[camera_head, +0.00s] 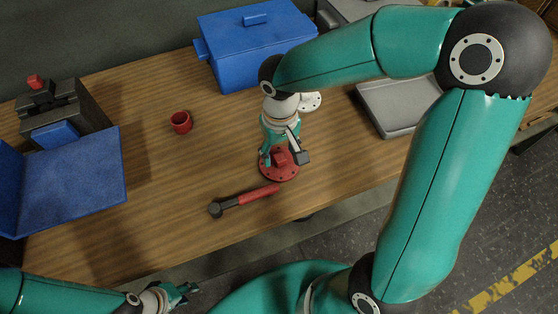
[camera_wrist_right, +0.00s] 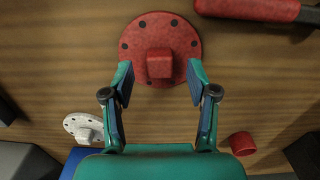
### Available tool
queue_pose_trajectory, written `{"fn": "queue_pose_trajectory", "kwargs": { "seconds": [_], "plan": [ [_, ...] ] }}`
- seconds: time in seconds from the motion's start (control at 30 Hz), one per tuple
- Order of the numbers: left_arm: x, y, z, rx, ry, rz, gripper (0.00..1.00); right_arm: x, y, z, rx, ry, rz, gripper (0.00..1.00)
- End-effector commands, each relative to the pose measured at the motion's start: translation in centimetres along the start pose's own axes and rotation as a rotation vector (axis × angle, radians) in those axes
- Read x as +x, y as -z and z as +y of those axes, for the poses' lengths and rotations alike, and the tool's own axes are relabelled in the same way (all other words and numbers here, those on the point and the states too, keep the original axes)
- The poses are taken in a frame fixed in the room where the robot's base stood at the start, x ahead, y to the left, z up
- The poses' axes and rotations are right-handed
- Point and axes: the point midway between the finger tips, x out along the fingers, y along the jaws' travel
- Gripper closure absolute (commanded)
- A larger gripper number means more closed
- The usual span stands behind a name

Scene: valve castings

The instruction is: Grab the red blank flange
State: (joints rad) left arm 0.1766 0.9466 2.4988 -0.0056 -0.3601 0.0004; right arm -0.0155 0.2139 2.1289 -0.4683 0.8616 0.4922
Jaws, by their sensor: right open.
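The red blank flange (camera_head: 279,170) lies flat on the wooden table near its front edge. It is a round disc with bolt holes and a square block at its centre. In the right wrist view the red blank flange (camera_wrist_right: 160,35) sits just beyond my fingertips. My right gripper (camera_head: 282,158) is over it from above. In its wrist view my right gripper (camera_wrist_right: 160,80) is open, with its fingers apart on either side of the block and nothing between them. My left gripper (camera_head: 178,294) is at the bottom left, off the table and away from the flange; its jaws are too small to judge.
A red-handled wrench (camera_head: 245,199) lies just in front of the flange. A white flange (camera_head: 310,102), a grey tray (camera_head: 400,108) and a blue lidded box (camera_head: 250,45) are behind. A red cup (camera_head: 181,122), a blue bin (camera_head: 75,175) and a vise (camera_head: 60,105) are left.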

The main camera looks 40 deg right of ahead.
Motion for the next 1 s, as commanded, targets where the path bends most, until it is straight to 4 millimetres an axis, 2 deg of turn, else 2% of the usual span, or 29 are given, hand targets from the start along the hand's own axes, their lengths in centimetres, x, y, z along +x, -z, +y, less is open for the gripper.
{"fn": "queue_pose_trajectory", "kwargs": {
  "seconds": [0.13, 0.4, 0.7, 0.77, 1.0],
  "plan": [
    [-0.1, 0.0, 0.0, 0.000, 0.000, 0.000, 0.65, 1.7, 0.0, 0.0, 0.001, 0.000, -0.002, 0.42],
    [0.0, 0.0, 0.0, 0.000, 0.000, 0.000, 0.65, 2.0, 0.1, 0.0, 0.001, 0.000, 0.000, 0.42],
    [0.0, 0.0, 0.0, 0.000, 0.000, 0.000, 0.65, 1.9, 0.1, 0.0, 0.001, 0.000, 0.001, 0.92],
    [0.0, 0.0, 0.0, 0.000, 0.000, 0.000, 0.65, 1.9, 0.1, 0.0, 0.001, 0.000, 0.001, 1.00],
    [0.0, 0.0, 0.0, 0.000, 0.000, 0.000, 0.65, 1.9, 0.1, 0.0, 0.001, 0.000, 0.001, 1.00]
  ]
}}
